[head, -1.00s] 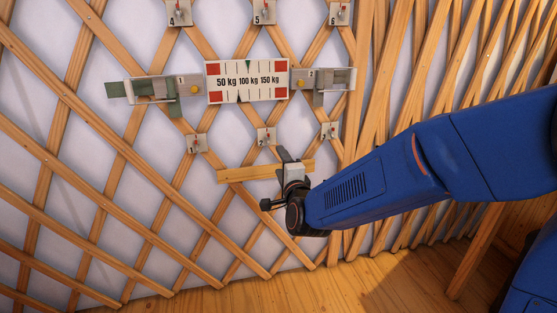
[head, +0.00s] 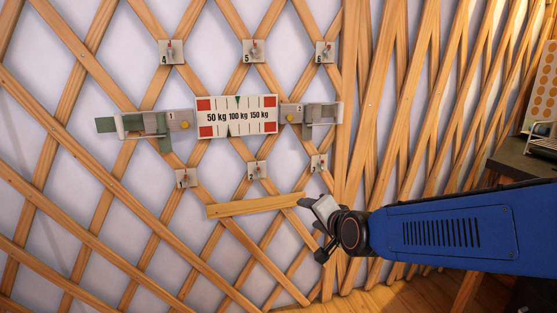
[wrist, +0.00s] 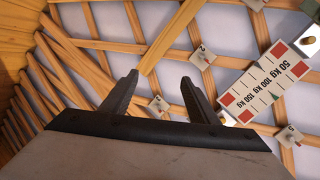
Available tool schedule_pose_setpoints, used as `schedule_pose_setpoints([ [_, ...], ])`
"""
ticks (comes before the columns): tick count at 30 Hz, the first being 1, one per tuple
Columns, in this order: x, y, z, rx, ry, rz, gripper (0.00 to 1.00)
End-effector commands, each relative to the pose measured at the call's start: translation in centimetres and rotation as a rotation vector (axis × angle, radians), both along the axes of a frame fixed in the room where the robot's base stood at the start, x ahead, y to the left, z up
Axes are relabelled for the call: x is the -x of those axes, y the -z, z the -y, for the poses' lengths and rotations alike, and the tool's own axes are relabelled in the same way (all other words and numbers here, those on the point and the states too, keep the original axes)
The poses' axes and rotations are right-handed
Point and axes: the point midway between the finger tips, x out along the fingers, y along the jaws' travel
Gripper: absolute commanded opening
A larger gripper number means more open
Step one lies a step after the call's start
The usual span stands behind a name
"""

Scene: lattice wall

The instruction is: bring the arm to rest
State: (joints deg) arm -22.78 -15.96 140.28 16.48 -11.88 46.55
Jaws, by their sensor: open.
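My gripper (head: 312,205) is at the right end of a short horizontal wooden bar (head: 255,206) on the lattice in the head view. In the wrist view my gripper's (wrist: 160,77) two dark fingers stand wide apart with nothing held between them. A wooden piece (wrist: 171,35) ends near the gap between the fingertips; I cannot tell whether it touches them. My blue arm reaches in from the right, its forearm roughly level.
The wooden lattice wall (head: 95,215) carries a scale plate (head: 237,117) marked in kg, with a left bracket (head: 178,121) and a right bracket (head: 291,115) beside it. Small numbered plates hang above and below. A dark counter (head: 525,160) stands at the far right.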

Motion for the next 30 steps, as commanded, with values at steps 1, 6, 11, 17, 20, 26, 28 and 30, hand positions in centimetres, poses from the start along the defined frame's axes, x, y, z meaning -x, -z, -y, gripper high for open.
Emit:
schedule_pose_setpoints([
  [1, 1.2, -0.1, 1.6, 0.056, -0.015, -0.017, 0.55],
  [6, 6.0, 1.2, 6.1, 0.274, -0.099, -0.109, 0.55],
  [11, 11.4, 2.6, 10.3, 0.468, -0.187, -0.208, 0.55],
  [17, 19.2, 4.5, 15.3, 0.682, -0.308, -0.349, 0.55],
  [20, 22.9, 5.3, 17.2, 0.763, -0.367, -0.417, 0.55],
  [26, 27.8, 6.3, 19.3, 0.853, -0.447, -0.512, 0.55],
  [28, 28.5, 6.5, 19.6, 0.865, -0.46, -0.527, 0.55],
  [30, 28.8, 6.5, 19.8, 0.87, -0.466, -0.533, 0.55],
])
